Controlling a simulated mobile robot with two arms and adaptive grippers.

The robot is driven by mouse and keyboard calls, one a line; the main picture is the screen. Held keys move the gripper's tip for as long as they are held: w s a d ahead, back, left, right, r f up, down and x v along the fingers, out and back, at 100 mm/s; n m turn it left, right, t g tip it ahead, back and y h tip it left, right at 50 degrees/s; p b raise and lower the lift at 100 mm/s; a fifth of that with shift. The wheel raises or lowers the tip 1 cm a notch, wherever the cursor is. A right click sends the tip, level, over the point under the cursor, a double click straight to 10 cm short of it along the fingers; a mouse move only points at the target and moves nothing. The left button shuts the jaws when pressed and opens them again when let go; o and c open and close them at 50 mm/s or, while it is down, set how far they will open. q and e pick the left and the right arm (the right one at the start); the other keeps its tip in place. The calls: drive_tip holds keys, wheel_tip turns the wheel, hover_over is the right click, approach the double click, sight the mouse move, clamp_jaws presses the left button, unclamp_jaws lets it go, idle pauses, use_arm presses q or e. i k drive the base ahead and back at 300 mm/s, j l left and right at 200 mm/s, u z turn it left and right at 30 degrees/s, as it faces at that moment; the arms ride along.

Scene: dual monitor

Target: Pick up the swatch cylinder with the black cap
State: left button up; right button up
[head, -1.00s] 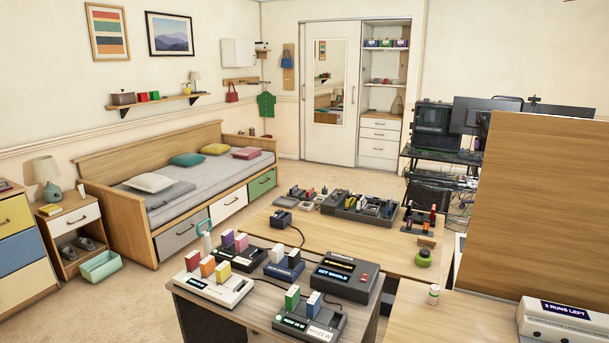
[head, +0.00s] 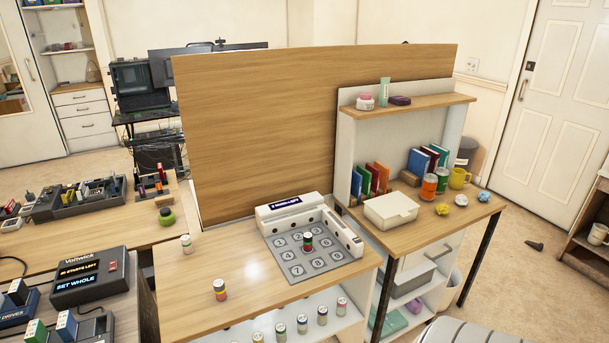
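Several small banded swatch cylinders are in view. One cylinder (head: 307,242) with a dark top and red and green bands stands upright on the grey numbered pad (head: 296,272). Another with orange, red and yellow bands (head: 219,290) stands on the wooden desk (head: 190,315) toward the front. A pale cylinder (head: 186,244) stands near the desk's left edge. More cylinders (head: 302,324) stand in a row on the white shelf below the desk's front edge. The cap colours are too small to tell surely. Neither of my grippers is in view.
A white device with a small display (head: 292,205) borders the pad. A tall wooden panel (head: 300,110) stands behind the desk. The desk's left middle is clear.

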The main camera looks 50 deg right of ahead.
sight(307, 237)
drive_tip(key=z, duration=1.6)
drive_tip(key=i+l+u, duration=0.5)
drive_tip(key=i+l, duration=0.05)
drive_tip(key=i, duration=0.1)
